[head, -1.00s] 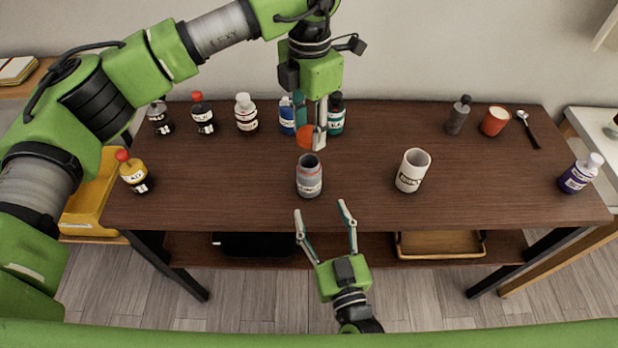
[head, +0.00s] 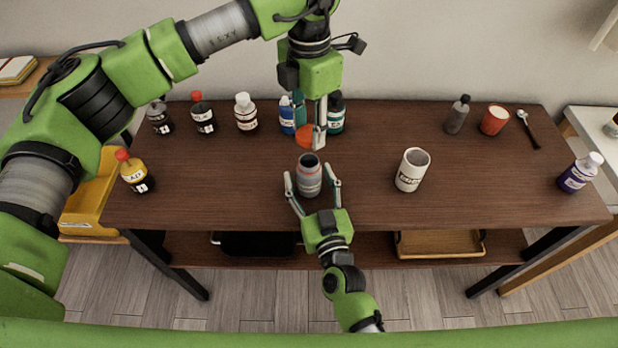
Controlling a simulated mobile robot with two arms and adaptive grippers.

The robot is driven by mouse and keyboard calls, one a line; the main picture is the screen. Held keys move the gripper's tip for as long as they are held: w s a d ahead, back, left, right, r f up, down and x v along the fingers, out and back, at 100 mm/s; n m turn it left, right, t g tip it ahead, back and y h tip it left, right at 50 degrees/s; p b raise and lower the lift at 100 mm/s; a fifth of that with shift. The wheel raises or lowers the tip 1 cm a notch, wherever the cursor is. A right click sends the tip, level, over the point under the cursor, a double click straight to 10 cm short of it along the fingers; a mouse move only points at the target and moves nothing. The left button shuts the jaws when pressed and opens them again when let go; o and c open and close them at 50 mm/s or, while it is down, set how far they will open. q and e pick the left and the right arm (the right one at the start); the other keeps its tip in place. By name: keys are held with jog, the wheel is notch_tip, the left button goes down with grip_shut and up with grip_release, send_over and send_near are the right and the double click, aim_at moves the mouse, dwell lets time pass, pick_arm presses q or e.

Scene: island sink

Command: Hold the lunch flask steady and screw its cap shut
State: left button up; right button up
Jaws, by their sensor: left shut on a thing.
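The lunch flask (head: 309,184) is a grey cylinder with a pale label. It stands upright and open at the middle front of the brown table, its dark mouth facing up. My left gripper (head: 316,126) reaches down from above and is shut on the orange cap (head: 306,137). The cap is above and behind the flask, apart from it. My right gripper (head: 312,182) comes from the front, low at the table edge. It is open, with one finger on each side of the flask and small gaps showing.
A white labelled mug (head: 411,170) stands right of the flask. Several bottles line the back left, including a white-capped one (head: 246,112). A grey bottle (head: 457,114), red cup (head: 495,120) and spoon (head: 529,129) are at the back right. The table right of the mug is mostly clear.

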grip_shut()
pick_arm(q)
send_over(309, 154)
jog(key=s, duration=0.2)
jog(key=shift+w+f, duration=0.1)
jog(key=shift+f, duration=2.35)
jog(key=shift+f, duration=0.15)
jog(key=shift+f, duration=0.75)
jog(key=shift+f, duration=0.6)
